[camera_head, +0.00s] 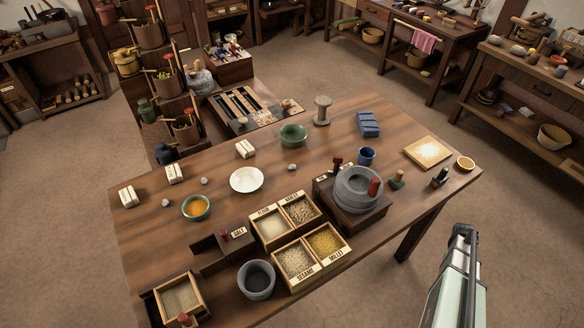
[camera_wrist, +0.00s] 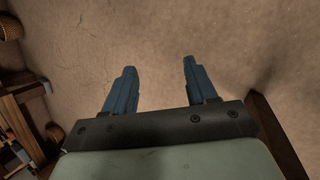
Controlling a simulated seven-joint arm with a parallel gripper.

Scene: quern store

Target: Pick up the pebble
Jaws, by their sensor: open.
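Small grey stones that look like pebbles lie apart on the wooden table in the head view. One pebble (camera_head: 292,167) is near the table's middle, right of the white plate. Another pebble (camera_head: 204,181) is left of the plate, and a third pebble (camera_head: 165,202) is near the left end. I cannot tell which one the task means. My gripper (camera_wrist: 158,65) is open and empty in the wrist view, with its two blue fingers apart over bare floor. No pebble shows in the wrist view. In the head view my arm is off the table's right end, far from the pebbles.
The table (camera_head: 150,245) also bears a white plate (camera_head: 246,180), green bowls (camera_head: 293,135), a stone quern (camera_head: 358,187), labelled grain boxes (camera_head: 297,262), a grey pot (camera_head: 256,279) and cloth bundles (camera_head: 246,149). Bare wood surrounds the middle pebble. Shelves and benches stand behind.

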